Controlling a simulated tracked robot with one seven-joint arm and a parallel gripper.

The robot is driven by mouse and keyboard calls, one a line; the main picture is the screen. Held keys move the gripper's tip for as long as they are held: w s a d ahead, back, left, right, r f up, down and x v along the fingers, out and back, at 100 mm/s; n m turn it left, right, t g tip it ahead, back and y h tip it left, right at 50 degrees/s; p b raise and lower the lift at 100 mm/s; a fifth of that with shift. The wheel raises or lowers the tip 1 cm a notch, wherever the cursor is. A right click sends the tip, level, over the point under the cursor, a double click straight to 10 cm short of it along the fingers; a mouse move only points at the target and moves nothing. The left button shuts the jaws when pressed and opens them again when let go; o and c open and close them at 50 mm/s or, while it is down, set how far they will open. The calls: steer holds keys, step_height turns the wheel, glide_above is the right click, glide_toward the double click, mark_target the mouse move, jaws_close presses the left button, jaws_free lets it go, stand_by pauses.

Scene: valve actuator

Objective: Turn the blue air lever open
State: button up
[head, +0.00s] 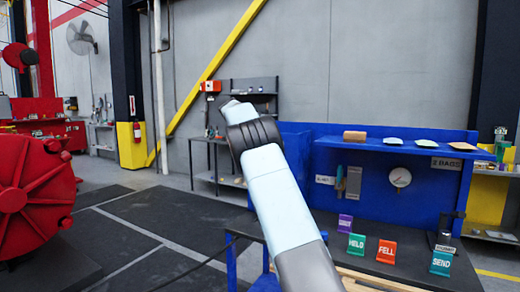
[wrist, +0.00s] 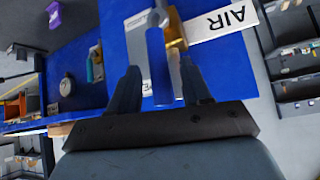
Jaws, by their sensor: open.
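The blue air lever (wrist: 161,72) shows in the wrist view as a straight blue handle, with brass-coloured valve parts (wrist: 175,28) beside its upper end. A white label reading AIR (wrist: 222,24) is to its right on a blue panel. My gripper (wrist: 160,68) is open, with one dark finger on each side of the lever in the picture. A gap shows between the lever and each finger; whether the lever is fully between them in depth I cannot tell. In the head view my arm rises in the middle, and my gripper and the lever cannot be made out.
A blue workbench (head: 345,143) stands at the right, with a gauge (head: 400,177), a 2 BAGS label (head: 446,163) and signs reading HELD (head: 356,244), FELL (head: 387,251) and SEND (head: 441,262). A red machine (head: 30,195) is at the left. Dark floor between them is open.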

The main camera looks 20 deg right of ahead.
steer(key=v, duration=0.9)
steer(key=shift+s+a+r, duration=0.15)
steer(key=shift+a+r, duration=0.05)
steer(key=shift+a, duration=0.15)
